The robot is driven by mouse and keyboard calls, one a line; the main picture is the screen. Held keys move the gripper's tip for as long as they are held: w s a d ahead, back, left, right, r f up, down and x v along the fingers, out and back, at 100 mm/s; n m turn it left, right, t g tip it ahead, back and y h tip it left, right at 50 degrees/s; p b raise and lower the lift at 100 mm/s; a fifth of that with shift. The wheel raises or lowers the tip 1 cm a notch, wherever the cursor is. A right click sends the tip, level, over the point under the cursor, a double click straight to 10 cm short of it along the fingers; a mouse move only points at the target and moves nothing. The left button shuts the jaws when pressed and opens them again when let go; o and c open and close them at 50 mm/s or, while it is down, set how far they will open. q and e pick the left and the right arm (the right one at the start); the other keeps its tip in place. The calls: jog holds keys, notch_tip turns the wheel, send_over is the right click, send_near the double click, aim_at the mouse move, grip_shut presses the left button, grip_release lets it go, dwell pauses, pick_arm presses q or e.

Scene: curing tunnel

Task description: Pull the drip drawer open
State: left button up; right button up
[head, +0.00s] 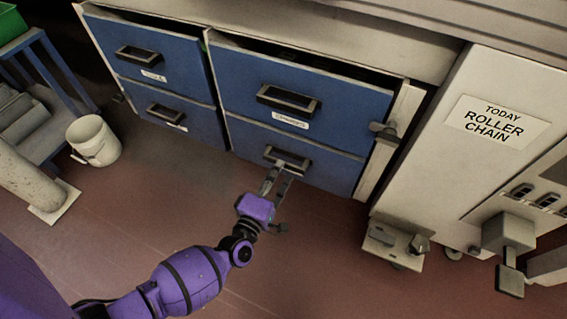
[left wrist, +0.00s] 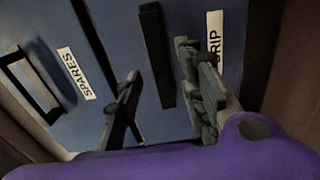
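The drip drawer (head: 328,170) is the lower right blue drawer in the head view, and its front looks flush with the cabinet. Its dark handle (head: 287,158) is partly covered by my left gripper (head: 277,178). In the left wrist view, the DRIP label (left wrist: 214,40) is partly hidden by one finger. The handle bar (left wrist: 155,50) shows between the spread fingers of my left gripper (left wrist: 160,70). The gripper is open, one finger on each side of the bar; I cannot tell whether either touches it. My right gripper is not in view.
The SPARES drawer (head: 345,105) is directly above, its handle (head: 288,98) jutting out. Two more blue drawers (head: 150,65) are to the left. A pale machine (head: 450,165) stands at the right, a white bucket (head: 94,140) at the left. The floor (head: 330,260) before the drawers is clear.

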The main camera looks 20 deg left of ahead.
pick_arm(q)
jog(key=shift+w+d+b, duration=0.1)
jog(key=shift+w+b, duration=0.5)
jog(key=shift+w, duration=1.45)
grip_shut()
